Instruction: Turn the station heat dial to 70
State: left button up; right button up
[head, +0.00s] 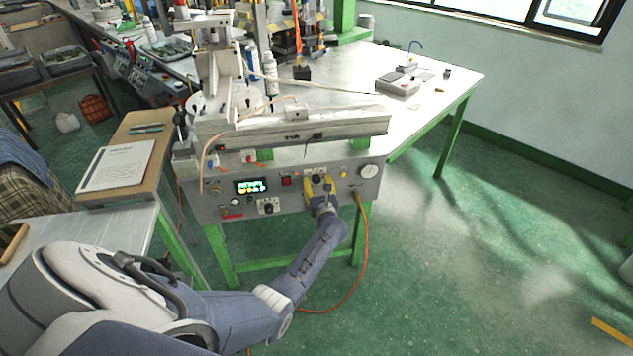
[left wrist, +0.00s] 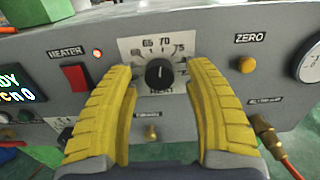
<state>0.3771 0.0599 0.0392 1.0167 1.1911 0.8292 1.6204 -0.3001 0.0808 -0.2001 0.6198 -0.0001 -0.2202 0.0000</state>
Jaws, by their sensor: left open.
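The heat dial (left wrist: 159,73) is a black round knob on a white scale plate (left wrist: 130,47) in the left wrist view, with 65, 70 and 75 readable along the top. Its white pointer mark points roughly up, between 65 and 70 as far as I can tell. My left gripper (left wrist: 160,100) has its yellow fingers open, one on each side of the dial, with gaps between them and the knob. In the head view my left gripper (head: 319,187) is at the front panel of the station (head: 285,190) and partly hides the dial. My right gripper is not in view.
A red heater switch (left wrist: 75,77) sits left of the dial, and a yellow ZERO button (left wrist: 247,64) sits right of it. A brass fitting (left wrist: 151,132) is below. An orange hose (head: 364,240) hangs from the panel, right of my left arm. A gauge (head: 369,171) is at the panel's right end.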

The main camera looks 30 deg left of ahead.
pick_arm(q)
jog(key=shift+w+a, duration=0.3)
jog(key=shift+a, duration=0.05)
jog(key=shift+c, duration=0.5)
